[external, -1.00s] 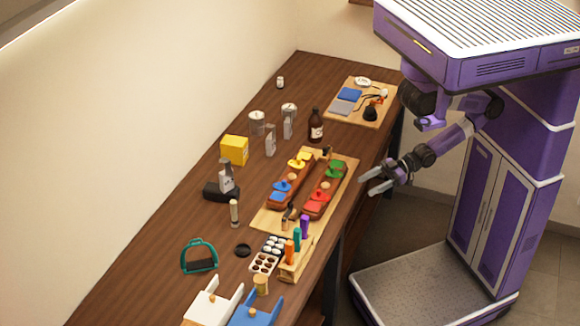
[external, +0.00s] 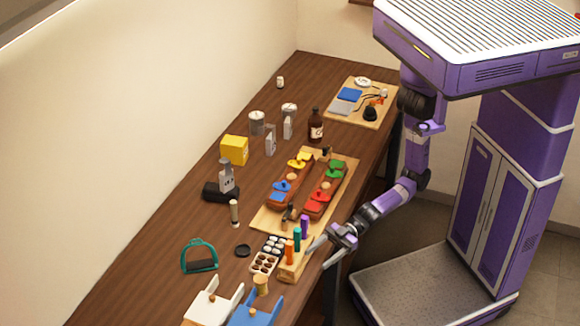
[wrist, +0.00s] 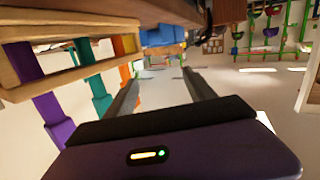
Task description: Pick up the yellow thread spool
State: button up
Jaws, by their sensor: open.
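A small yellow spool-shaped thing (external: 261,285), which looks like the yellow thread spool, stands on the bench in the external view. It is just left of the front end of the wooden tool stand and behind the blue piece. A yellow patch in the wrist view (wrist: 130,42), beyond the orange handle, looks like the same spool, partly hidden. My gripper (external: 316,256) is open and empty at the bench's right edge, right of the stand. The spool lies apart from it, on the stand's far side. In the wrist view my spread fingers (wrist: 160,78) have nothing between them.
The wooden stand (external: 290,272) holds upright orange (external: 289,252), teal (external: 297,239) and purple (external: 304,226) handles between my gripper and the spool. A paint-like tray (external: 263,263), white piece (external: 212,306) and blue piece (external: 256,310) crowd the spool.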

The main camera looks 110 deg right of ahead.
aim_at(268, 291)
jog(key=w+a+r+m+g+h, duration=0.1)
jog(key=w+a+r+m+h, duration=0.25)
jog(key=w+a, duration=0.8)
jog(key=d+f+m+g+h, duration=0.1)
jog(key=d+h, duration=0.1)
jog(key=w+d+f+m+g+h, duration=0.1)
jog(key=d+m+h, duration=0.1)
jog(key=d, duration=0.1)
jog(key=d+f+m+g+h, duration=0.1)
jog(key=d+f+m+h, duration=0.1)
jog(key=d+h, duration=0.1)
jog(key=shift+w+b, duration=0.3)
jog(key=shift+b, duration=0.1)
jog(key=shift+s+d+f+m, duration=0.15)
jog(key=shift+d+m, duration=0.15)
jog(key=shift+m, duration=0.15)
jog(key=shift+d, duration=0.1)
jog(key=shift+p+x, duration=0.8)
jog(key=shift+x, duration=3)
jog(key=shift+s+f, duration=0.1)
jog(key=shift+f, duration=0.05)
grip_shut()
